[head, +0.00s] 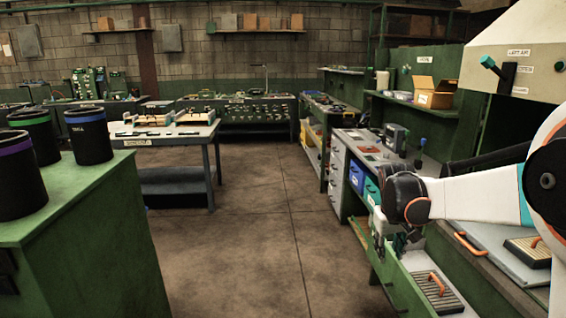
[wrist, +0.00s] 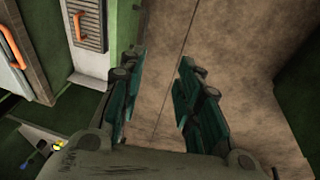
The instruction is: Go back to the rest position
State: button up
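My gripper (wrist: 160,72) shows in the wrist view with its two dark green fingers apart and nothing between them. Bare brown floor shows beyond the fingertips. In the head view my arm reaches in from the right edge, and my gripper (head: 398,243) hangs small and dark at its end, above the near end of the right-hand bench. Its fingers are too small there to make out. No rubber sleeve can be made out in the gripper.
A grey panel with an orange handle (head: 437,285) lies below and right of the gripper. Black bins (head: 88,137) stand on a green cabinet (head: 95,215) at left. A table (head: 165,150) stands farther back. The floor (head: 260,230) between cabinet and bench is clear.

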jog(key=s+a+r+t, duration=0.1)
jog(key=s+a+r, duration=0.25)
jog(key=s, duration=0.45)
jog(key=s+a+r+t, duration=0.15)
jog(key=s+r, duration=0.25)
jog(key=s, duration=0.4)
jog(key=s+a+f+t+y, duration=0.1)
jog(key=s+a, duration=0.1)
jog(key=s, duration=0.5)
jog(key=s+a+f+t, duration=0.1)
jog(key=s+a, duration=0.1)
jog(key=s, duration=0.4)
jog(key=shift+s+a+f+m+y, duration=0.25)
jog(key=shift+s+f+m+y, duration=0.1)
jog(key=shift+s+m+y, duration=0.05)
